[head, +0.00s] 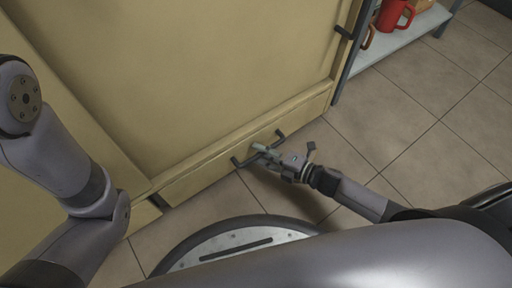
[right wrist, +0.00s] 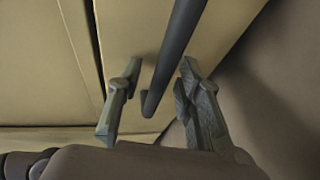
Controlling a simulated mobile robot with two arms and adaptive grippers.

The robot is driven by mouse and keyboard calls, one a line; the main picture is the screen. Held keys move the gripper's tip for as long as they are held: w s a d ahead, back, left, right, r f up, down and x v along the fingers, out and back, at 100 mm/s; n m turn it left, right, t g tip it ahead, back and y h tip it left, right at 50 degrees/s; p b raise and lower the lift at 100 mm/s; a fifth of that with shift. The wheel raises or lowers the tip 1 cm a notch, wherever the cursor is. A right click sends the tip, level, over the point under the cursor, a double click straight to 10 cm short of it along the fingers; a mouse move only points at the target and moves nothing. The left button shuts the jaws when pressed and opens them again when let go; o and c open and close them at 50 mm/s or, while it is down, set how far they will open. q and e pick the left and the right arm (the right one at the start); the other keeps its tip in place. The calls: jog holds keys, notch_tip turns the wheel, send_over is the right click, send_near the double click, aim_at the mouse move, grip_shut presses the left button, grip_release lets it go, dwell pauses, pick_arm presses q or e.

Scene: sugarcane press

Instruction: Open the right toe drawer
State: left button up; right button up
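The toe drawer (head: 200,178) is a low cream panel at the foot of the cabinet and looks closed in the head view. Its dark bar handle (head: 240,161) runs along the front. My right gripper (head: 266,152) is at the middle of this handle, low over the floor. In the right wrist view, the handle (right wrist: 172,60) passes between the two fingers of my right gripper (right wrist: 160,68), with gaps visible on both sides. The fingers are open around it. My left arm shows at the left of the head view, but its gripper is out of frame.
A large cream cabinet door (head: 190,70) rises above the drawer, with a dark handle (head: 344,33) at its right edge. A shelf (head: 400,38) with a red mug (head: 392,14) stands at the upper right. The tiled floor (head: 420,120) at right is clear.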

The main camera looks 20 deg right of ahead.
jog(key=shift+c, duration=0.2)
grip_shut()
dwell(0.3)
dwell(0.4)
